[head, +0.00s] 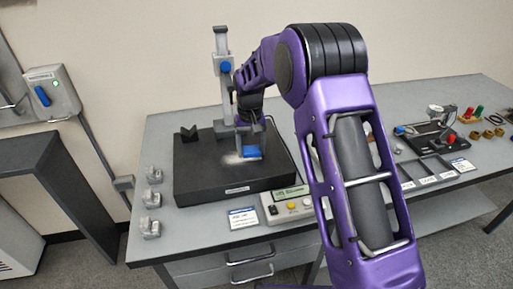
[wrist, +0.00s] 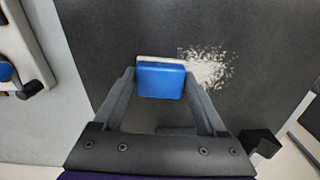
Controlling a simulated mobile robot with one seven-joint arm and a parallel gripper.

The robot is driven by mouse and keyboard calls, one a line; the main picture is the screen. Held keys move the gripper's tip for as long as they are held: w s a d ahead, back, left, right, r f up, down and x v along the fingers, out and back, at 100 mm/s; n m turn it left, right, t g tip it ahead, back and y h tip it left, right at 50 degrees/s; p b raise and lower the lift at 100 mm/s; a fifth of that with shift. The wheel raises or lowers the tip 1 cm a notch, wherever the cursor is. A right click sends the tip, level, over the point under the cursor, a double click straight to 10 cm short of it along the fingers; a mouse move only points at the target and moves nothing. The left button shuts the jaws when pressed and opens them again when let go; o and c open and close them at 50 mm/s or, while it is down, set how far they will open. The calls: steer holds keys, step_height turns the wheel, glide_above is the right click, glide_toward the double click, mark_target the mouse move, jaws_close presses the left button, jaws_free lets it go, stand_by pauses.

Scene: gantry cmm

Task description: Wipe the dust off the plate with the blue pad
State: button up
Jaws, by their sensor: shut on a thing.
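The blue pad (wrist: 161,80) is held between the fingertips of my gripper (wrist: 160,86), with a pale layer showing along its far edge in the wrist view. The pad also shows in the head view (head: 251,152), low over the dark plate (head: 215,178); I cannot tell for certain whether it touches. A patch of whitish dust (wrist: 207,66) lies on the plate just right of the pad in the wrist view. In the head view the dust (head: 231,158) shows just left of the pad. My gripper is partly hidden by my arm in the head view.
A height stand (head: 221,75) with a blue knob rises at the plate's back. A black V-block (head: 188,133) sits at the plate's back left corner. A readout box (head: 287,204) stands in front right. Several small metal clamps (head: 152,200) line the table's left.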

mark_target(254, 149)
steer(key=shift+s+a+f+n, duration=0.2)
steer(key=shift+s+a+n, duration=0.15)
steer(key=shift+a, duration=0.25)
steer(key=shift+s+a+f+n, duration=0.15)
steer(key=shift+s+a+n, duration=0.15)
steer(key=shift+a, duration=0.25)
steer(key=shift+w+d, duration=0.2)
steer(key=shift+d, duration=0.45)
steer(key=shift+w+d, duration=0.15)
steer(key=shift+d, duration=0.45)
steer(key=shift+d, duration=0.2)
steer(key=shift+w+d+r, duration=0.1)
steer(key=shift+w+r, duration=0.05)
steer(key=shift+r, duration=0.15)
step_height(254, 149, up, 4)
steer(key=shift+w+r, duration=0.1)
steer(key=shift+r, duration=0.8)
steer(key=shift+r, duration=0.1)
steer(key=shift+r, duration=1.45)
